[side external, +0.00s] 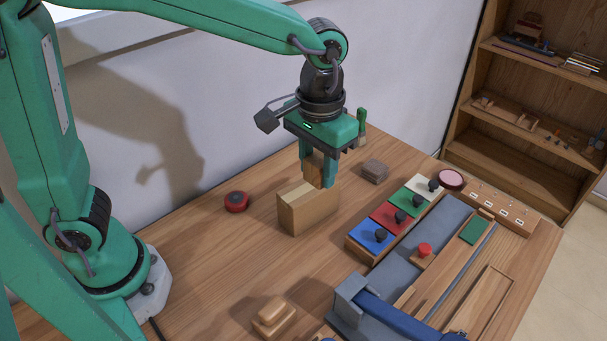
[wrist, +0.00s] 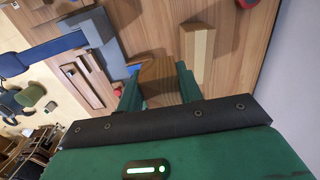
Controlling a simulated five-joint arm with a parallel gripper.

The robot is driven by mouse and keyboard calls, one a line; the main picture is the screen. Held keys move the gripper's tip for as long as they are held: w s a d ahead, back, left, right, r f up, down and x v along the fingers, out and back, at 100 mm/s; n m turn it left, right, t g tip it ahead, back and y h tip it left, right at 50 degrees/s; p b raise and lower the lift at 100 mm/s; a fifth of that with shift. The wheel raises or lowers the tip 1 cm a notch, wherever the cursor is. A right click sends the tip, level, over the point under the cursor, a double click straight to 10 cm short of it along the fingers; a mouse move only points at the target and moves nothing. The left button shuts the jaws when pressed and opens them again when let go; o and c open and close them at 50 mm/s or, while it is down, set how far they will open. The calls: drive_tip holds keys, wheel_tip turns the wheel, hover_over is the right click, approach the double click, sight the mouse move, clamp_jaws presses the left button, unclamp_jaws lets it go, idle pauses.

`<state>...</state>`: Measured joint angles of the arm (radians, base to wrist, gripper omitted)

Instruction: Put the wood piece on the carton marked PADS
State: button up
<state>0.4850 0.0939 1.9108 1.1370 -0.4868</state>
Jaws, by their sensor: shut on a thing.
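My gripper (side external: 317,173) is shut on a brown wood piece (side external: 315,167), which also shows between the two green fingers in the wrist view (wrist: 158,82). A tan carton with a tape strip (side external: 308,209) stands on the table just under and beside the fingers in the side view. In the wrist view the carton (wrist: 198,55) lies to the right of the held piece. I cannot read any marking on it. The fingers hide part of the piece, and I cannot tell whether it touches the carton.
A red and black round button (side external: 236,202) lies left of the carton. A small grey-brown block (side external: 375,171) is at its right. Coloured panels with knobs (side external: 388,217) stand to the right, and a pale wooden block (side external: 273,315) lies in front. Bare table surrounds the carton.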

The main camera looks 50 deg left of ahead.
drive_tip(key=shift+s+d+r, duration=0.1)
drive_tip(key=shift+s+r, duration=0.05)
drive_tip(key=shift+s, duration=0.65)
drive_tip(key=shift+s+d+r, duration=0.1)
drive_tip(key=shift+s+r, duration=0.05)
drive_tip(key=shift+s, duration=0.6)
hover_over(307, 187)
wheel_tip(307, 187, down, 7)
drive_tip(key=shift+d+f, duration=0.1)
drive_tip(key=shift+f, duration=1.95)
drive_tip(key=shift+f, duration=0.15)
drive_tip(key=o, duration=1)
drive_tip(key=shift+c, duration=0.2)
wheel_tip(307, 187, up, 12)
drive_tip(key=shift+r, duration=0.2)
